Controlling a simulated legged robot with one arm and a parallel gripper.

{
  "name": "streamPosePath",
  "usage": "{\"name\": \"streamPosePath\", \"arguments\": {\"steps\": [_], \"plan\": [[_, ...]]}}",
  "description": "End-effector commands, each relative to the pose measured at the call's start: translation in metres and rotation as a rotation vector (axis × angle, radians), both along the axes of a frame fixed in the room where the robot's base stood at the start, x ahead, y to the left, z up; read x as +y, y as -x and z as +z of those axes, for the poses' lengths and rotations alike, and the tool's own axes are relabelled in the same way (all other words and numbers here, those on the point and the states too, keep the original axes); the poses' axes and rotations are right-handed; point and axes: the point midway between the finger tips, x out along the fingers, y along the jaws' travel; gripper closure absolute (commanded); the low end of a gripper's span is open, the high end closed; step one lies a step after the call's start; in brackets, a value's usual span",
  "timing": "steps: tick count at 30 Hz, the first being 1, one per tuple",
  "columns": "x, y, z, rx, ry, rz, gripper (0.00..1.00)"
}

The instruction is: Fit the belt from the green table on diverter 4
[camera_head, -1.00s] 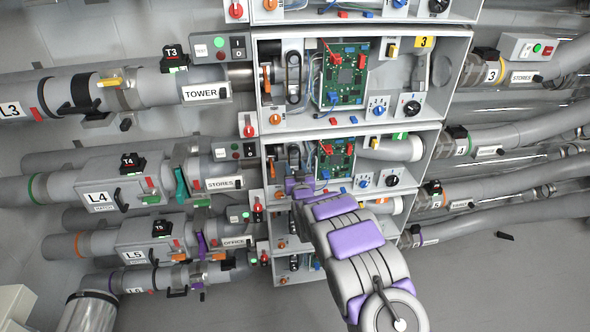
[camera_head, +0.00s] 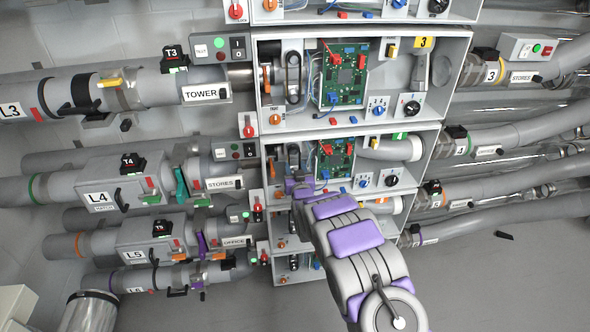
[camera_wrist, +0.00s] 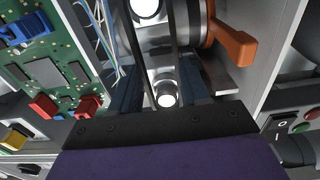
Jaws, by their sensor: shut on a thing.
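The housing of diverter 4 (camera_head: 437,145) is the middle open box in the head view, in the row of the L4 tube. A green circuit board (camera_head: 336,160) is inside it. My gripper (camera_head: 298,184) reaches into its left part. In the wrist view my gripper (camera_wrist: 162,92) has its dark blue fingers on both sides of a bright round pulley end (camera_wrist: 167,100). A dark belt (camera_wrist: 178,45) shows as two strands running up towards a second bright round pulley (camera_wrist: 145,9). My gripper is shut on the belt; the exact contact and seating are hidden. The green table is not in view.
An orange lever (camera_wrist: 232,45) stands close right of the pulleys in the wrist view. Thin wires (camera_wrist: 100,32) and the board with red and blue connectors lie close left. Another open diverter box (camera_head: 452,75) is above.

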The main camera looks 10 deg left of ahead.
Motion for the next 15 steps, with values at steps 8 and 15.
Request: {"name": "streamPosePath", "arguments": {"steps": [8, 15], "plan": [[0.0016, -0.0055, 0.0008, -0.003, -0.001, 0.0, 0.89], [0.0016, -0.0061, 0.0006, -0.002, -0.001, 0.0, 0.89]]}}
